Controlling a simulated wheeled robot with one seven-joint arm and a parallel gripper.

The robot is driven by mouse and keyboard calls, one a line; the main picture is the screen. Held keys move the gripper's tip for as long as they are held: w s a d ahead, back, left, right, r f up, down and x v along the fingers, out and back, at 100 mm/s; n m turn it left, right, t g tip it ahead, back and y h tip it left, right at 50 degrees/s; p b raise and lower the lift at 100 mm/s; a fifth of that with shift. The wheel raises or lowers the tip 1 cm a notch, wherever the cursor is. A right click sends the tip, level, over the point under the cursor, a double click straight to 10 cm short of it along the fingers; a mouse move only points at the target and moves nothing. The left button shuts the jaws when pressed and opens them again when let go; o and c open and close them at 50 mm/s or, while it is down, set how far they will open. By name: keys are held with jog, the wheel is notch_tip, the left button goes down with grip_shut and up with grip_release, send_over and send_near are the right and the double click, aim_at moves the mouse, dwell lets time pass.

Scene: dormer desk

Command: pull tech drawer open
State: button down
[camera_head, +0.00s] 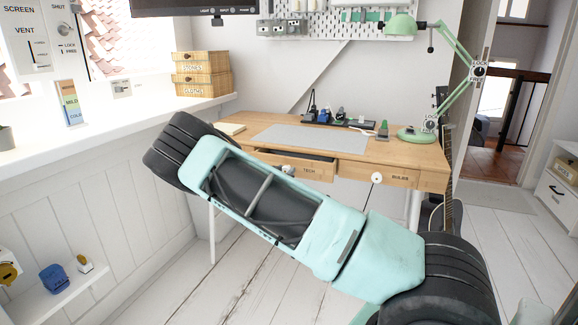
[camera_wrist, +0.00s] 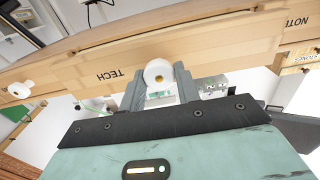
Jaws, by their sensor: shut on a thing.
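The tech drawer (camera_head: 322,172) is in the front of the wooden desk, with a dark gap showing behind its top edge, so it stands partly open. Its front, marked TECH, shows upside down in the wrist view (camera_wrist: 95,80). Its round white knob (camera_wrist: 158,72) sits between my two fingers. My gripper (camera_wrist: 161,86) is shut on this knob. In the head view my arm crosses in front of the desk and hides the left part of the drawer front and most of my gripper.
The bulbs drawer (camera_head: 400,178), with its white knob (camera_head: 376,178), is flush to the right. A grey mat (camera_head: 310,139), small devices and a green lamp (camera_head: 415,134) are on the desk. A guitar (camera_head: 447,214) stands by the desk's right end. White floorboards below are clear.

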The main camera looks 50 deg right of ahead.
jog(key=p+v, duration=0.4)
jog(key=v, duration=1.9)
jog(key=shift+a, duration=0.15)
jog(key=shift+s, duration=0.15)
jog(key=c, duration=1)
grip_release()
jog(key=shift+c, duration=0.2)
jog(key=p+v, duration=0.1)
jog(key=v, duration=1.6)
jog(key=shift+a, duration=0.2)
jog(key=shift+f, duration=0.1)
